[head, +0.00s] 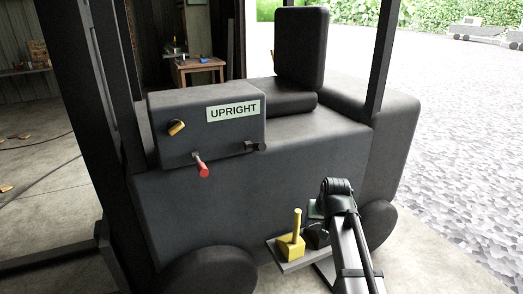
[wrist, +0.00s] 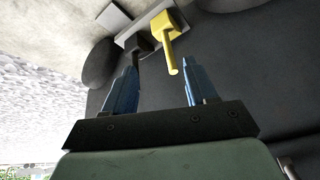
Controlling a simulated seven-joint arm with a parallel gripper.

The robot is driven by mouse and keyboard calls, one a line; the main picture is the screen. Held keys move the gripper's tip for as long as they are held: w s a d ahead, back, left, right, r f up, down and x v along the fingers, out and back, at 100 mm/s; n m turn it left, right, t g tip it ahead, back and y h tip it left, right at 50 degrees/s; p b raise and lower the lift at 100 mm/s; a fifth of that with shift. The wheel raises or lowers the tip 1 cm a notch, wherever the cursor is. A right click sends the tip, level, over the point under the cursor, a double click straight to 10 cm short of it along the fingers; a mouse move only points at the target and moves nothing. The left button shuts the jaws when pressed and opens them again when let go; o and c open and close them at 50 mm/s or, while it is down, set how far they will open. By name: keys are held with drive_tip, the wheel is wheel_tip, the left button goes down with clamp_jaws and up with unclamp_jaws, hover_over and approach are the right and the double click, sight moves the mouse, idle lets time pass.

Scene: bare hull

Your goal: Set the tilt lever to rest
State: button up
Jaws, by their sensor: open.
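My gripper (wrist: 160,66) is open and empty, its two blue fingers apart in the wrist view. A yellow lever (head: 297,222) stands upright on its yellow block on a low grey ledge at the machine's side. It also shows in the wrist view (wrist: 168,42), its handle end near the gap between my fingertips, not gripped. A black block with a handle (wrist: 140,44) sits beside it, close to the left fingertip. The console box bears a red-ended lever (head: 201,166), a yellow knob (head: 176,128) and a black knob (head: 256,146). No lever is marked as tilt.
The dark machine body (head: 300,165) carries a sign (head: 233,111) reading "UPRIGHT" and a seat (head: 301,50). Posts rise at left and right. Open gravel (head: 460,150) lies to the right.

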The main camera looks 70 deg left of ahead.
drive_tip(key=s+a+r+n+y, duration=0.1)
drive_tip(key=s+a+r, duration=0.1)
drive_tip(key=a+r, duration=0.35)
drive_tip(key=s+a+r, duration=0.2)
drive_tip(key=r, duration=0.6)
drive_tip(key=s+a+r+n+y, duration=0.1)
drive_tip(key=s+a+r, duration=0.25)
drive_tip(key=r, duration=0.35)
wheel_tip(320, 180, up, 11)
drive_tip(key=n+g+h, duration=0.2)
drive_tip(key=g, duration=0.1)
hover_over(261, 146)
drive_tip(key=w+d, duration=0.3)
drive_tip(key=x, duration=1.4)
drive_tip(key=shift+s+a+r, duration=0.1)
clamp_jaws()
